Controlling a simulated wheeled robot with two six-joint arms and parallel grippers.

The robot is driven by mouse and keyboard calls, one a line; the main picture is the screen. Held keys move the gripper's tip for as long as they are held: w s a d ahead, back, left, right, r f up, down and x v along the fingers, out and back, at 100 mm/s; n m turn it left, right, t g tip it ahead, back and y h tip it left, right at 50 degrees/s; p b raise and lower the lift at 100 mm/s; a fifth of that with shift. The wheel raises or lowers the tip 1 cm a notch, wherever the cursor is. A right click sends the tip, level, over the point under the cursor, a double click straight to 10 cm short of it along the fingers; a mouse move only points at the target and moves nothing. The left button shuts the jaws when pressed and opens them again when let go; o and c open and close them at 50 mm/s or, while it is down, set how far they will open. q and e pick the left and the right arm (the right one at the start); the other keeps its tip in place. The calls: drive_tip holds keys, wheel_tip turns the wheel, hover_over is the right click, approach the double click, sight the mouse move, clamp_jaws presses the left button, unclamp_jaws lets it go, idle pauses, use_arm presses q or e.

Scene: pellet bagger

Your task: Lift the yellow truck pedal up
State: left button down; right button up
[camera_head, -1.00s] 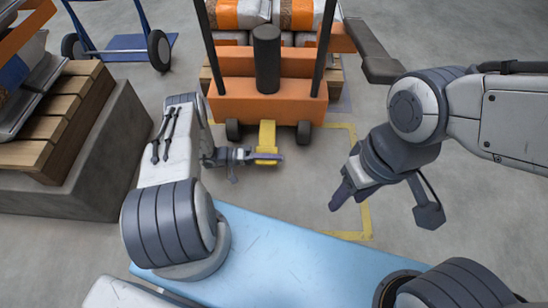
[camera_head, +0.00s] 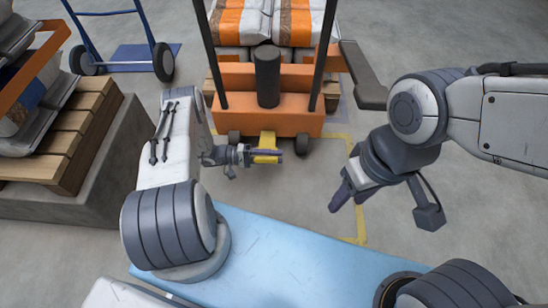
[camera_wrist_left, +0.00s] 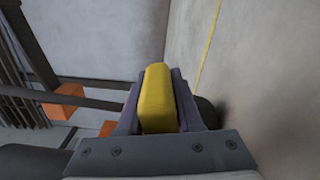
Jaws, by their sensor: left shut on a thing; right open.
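The yellow pedal (camera_head: 267,141) sticks out low at the front of the orange truck (camera_head: 270,113), between its two dark front wheels. My left gripper (camera_head: 268,156) is at the pedal's near end. In the left wrist view the yellow pedal (camera_wrist_left: 158,98) lies between the two dark fingers of the left gripper (camera_wrist_left: 158,105), which are shut on it from both sides. In the head view the fingers hide part of the pedal's near end. My right gripper (camera_head: 340,197) hangs open and empty over the floor at the right, apart from the truck.
The truck stands before a pallet with orange and white bags (camera_head: 262,22). Yellow floor lines (camera_head: 352,215) mark its bay. A blue hand cart (camera_head: 127,55) stands at the back left. A wooden pallet (camera_head: 70,140) on a concrete block is at the left. The right floor is clear.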

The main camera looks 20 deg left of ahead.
use_arm(q)
drive_tip(key=shift+w+a+r, duration=0.15)
drive_tip(key=shift+w+r, duration=0.1)
drive_tip(key=shift+r, duration=0.05)
drive_tip(key=c, duration=0.6)
unclamp_jaws()
drive_tip(key=shift+s, duration=0.1)
drive_tip(key=p+v, duration=0.1)
drive_tip(key=v, duration=0.9)
drive_tip(key=shift+p, duration=0.35)
drive_tip(key=shift+a, duration=0.15)
